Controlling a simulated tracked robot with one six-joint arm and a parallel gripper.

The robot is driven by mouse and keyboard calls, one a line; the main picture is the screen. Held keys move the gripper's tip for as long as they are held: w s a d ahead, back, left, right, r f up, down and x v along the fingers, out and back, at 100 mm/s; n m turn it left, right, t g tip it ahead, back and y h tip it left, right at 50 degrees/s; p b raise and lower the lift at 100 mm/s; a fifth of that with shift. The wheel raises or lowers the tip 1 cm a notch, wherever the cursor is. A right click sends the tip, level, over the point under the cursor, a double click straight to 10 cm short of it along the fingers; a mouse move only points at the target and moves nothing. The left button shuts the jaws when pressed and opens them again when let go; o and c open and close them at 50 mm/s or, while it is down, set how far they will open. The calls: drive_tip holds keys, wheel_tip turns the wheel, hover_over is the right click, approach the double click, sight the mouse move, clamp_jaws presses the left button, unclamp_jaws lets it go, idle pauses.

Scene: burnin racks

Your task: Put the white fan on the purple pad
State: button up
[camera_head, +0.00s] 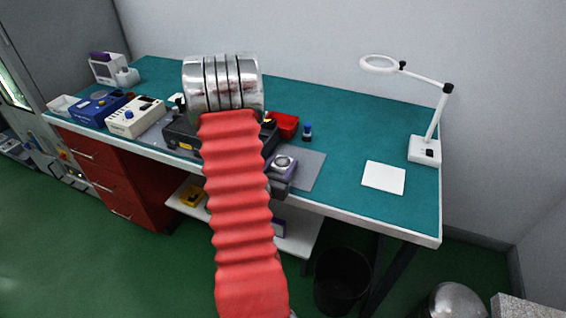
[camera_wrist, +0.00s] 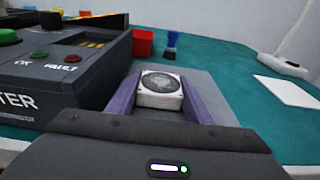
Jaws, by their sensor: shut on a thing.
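The white fan (camera_wrist: 160,91) is a small square block with a dark round grille. It sits between the purple-grey fingers of my gripper (camera_wrist: 160,96), which is shut on it. In the head view the fan (camera_head: 283,163) shows at the end of my gripper (camera_head: 283,168), over the near part of a grey mat (camera_head: 311,168). I cannot tell whether the fan touches the mat. I cannot make out a clearly purple pad in either view.
A dark tester box (camera_wrist: 70,75) with buttons stands close at the left. A white square pad (camera_head: 384,177) and a lamp (camera_head: 425,150) are at the right. Teal bench top between is clear.

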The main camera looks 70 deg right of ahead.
sight(278, 169)
idle(0.3)
drive_tip(key=o, duration=1)
drive_tip(key=shift+f, duration=0.1)
drive_tip(key=shift+o, duration=0.2)
drive_tip(key=a, duration=0.4)
drive_tip(key=a+r, duration=0.1)
drive_tip(key=a, duration=0.2)
drive_tip(key=shift+w+r, duration=0.1)
drive_tip(key=shift+w, duration=0.4)
